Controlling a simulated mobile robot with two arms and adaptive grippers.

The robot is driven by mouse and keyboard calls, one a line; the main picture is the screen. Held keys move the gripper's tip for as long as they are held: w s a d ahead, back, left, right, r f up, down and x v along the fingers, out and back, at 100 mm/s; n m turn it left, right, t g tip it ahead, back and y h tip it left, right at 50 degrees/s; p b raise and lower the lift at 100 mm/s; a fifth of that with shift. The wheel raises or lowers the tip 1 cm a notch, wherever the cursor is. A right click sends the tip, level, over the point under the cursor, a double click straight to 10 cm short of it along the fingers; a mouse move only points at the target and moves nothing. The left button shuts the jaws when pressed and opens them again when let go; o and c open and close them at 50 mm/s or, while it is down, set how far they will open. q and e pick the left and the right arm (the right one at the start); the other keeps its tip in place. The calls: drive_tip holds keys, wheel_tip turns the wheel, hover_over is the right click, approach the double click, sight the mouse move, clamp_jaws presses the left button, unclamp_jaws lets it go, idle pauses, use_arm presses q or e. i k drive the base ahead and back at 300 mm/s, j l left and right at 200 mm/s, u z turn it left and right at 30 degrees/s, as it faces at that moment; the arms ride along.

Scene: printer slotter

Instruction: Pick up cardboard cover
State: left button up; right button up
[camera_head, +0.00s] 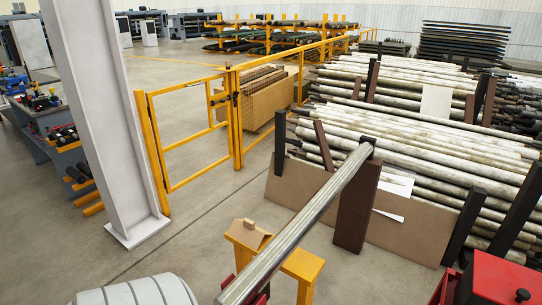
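A small brown cardboard piece (249,235) with a raised tab lies on top of a yellow stand (303,266), beside a long metal bar (300,220). The bar slants from the bottom middle up to a dark brown post (356,215). A large flat brown board (290,190) leans against the front of the pipe rack. I cannot tell for certain which of these is the cardboard cover. Neither of my grippers shows in the view, so their state is hidden.
Stacked pale pipes (430,150) fill the right side. A yellow gate (190,130) and grey column (105,120) stand at left. A red machine part (497,280) is at bottom right, a grey ribbed cylinder (135,292) at bottom left. Floor (210,210) between column and stand is clear.

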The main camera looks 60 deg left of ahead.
sight(245, 231)
drive_tip(key=u, duration=1.95)
drive_tip(key=i+j+z, duration=0.2)
drive_tip(key=j, duration=0.4)
drive_tip(key=i+j+z, duration=0.25)
drive_tip(key=j, duration=0.4)
drive_tip(key=j+z, duration=0.2)
drive_tip(key=j, duration=0.45)
drive_tip(key=i+j+z, duration=0.2)
drive_tip(key=j, duration=0.5)
drive_tip(key=k+l, duration=0.05)
drive_tip(key=k, duration=0.05)
